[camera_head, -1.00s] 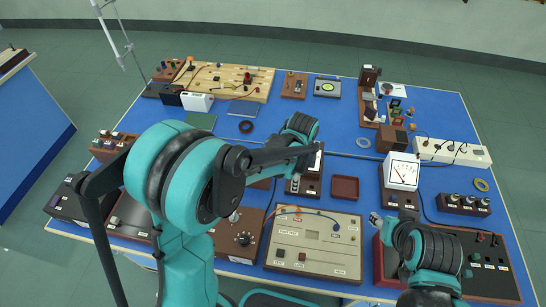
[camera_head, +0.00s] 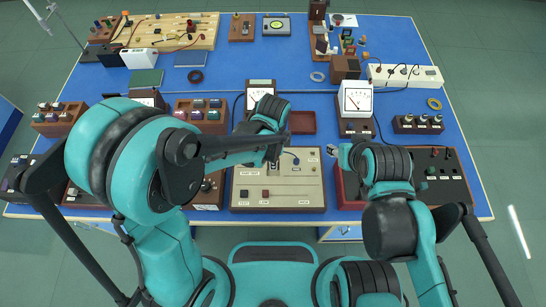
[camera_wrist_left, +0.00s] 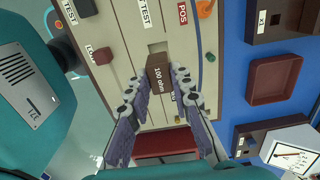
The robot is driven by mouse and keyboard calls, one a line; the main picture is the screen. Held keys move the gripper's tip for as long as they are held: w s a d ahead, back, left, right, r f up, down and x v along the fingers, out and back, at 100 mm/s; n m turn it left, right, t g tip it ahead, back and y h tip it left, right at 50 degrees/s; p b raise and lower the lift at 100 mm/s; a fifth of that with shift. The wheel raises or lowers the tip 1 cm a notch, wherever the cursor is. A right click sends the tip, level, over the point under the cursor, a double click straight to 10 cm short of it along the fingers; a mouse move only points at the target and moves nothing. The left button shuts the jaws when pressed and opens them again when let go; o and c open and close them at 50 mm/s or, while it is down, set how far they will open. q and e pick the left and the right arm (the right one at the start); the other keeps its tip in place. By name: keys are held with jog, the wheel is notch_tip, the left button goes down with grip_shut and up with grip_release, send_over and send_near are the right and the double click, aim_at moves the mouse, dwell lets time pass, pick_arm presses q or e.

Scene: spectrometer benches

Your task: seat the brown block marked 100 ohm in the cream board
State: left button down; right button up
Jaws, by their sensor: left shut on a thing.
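The cream board (camera_head: 312,194) lies near the front middle of the table; it also shows in the left wrist view (camera_wrist_left: 128,30). In that view my left gripper (camera_wrist_left: 157,82) is shut on the brown block marked 100 ohm (camera_wrist_left: 158,72), with a finger on each side. The block is over the board, right beside a rectangular recess (camera_wrist_left: 157,47); its height above the board is unclear.
A dark red tray (camera_head: 302,122) and a white meter (camera_head: 355,100) stand behind the board. A dark box with terminals (camera_head: 440,170) is to the right. Blue table is free farther back.

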pick_arm(q)
jog(key=shift+f+b, duration=1.95)
jog(key=shift+f, duration=0.65)
jog(key=c, duration=1.3)
grip_release()
jog(key=shift+o, duration=0.2)
jog(key=shift+r, duration=0.1)
notch_tip(320, 180, up, 12)
jog(key=shift+f, duration=0.1)
